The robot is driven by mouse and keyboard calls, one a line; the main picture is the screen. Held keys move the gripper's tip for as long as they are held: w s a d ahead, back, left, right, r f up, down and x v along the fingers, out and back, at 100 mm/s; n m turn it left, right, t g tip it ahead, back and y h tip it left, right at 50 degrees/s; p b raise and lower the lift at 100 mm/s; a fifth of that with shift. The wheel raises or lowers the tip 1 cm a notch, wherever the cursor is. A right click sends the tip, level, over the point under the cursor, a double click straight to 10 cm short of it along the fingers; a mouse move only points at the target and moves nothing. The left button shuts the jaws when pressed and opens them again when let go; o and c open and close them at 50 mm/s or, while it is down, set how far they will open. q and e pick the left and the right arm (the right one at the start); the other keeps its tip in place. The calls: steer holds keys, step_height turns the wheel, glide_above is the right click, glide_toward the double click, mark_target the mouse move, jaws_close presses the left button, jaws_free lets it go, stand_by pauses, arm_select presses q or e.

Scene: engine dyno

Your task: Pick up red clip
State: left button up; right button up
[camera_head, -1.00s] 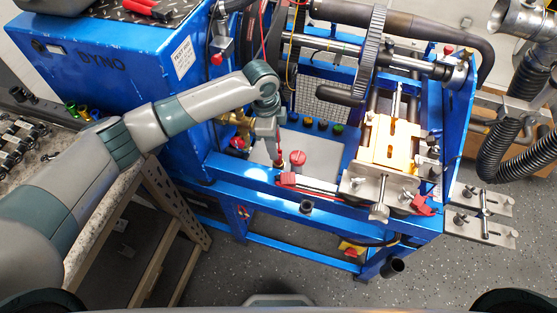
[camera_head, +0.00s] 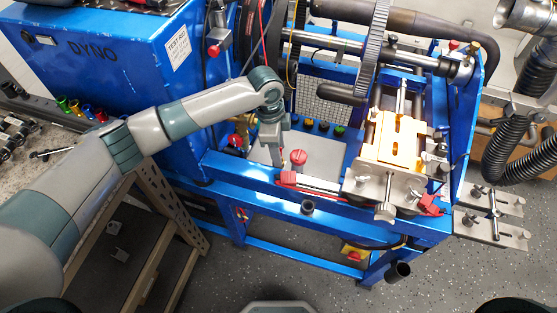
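A red clip-like piece (camera_head: 288,178) lies on the blue front rail of the rig, at the left end of a thin red and metal strip. Another red clip-like piece (camera_head: 430,205) sits at the right of the rail, beside the metal clamp plate. My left gripper (camera_head: 277,161) points down over the grey panel, just above and left of the first red piece. Its fingers are small and partly overlapped by the arm, so I cannot tell how far apart they are or whether they touch anything.
The gold block (camera_head: 400,138) and metal clamp plate (camera_head: 363,186) stand to the right. A blue cabinet (camera_head: 110,65) stands at left. Open floor (camera_head: 285,275) lies in front.

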arm_select(q)
steer(key=shift+f, duration=0.45)
steer(key=c, duration=0.9)
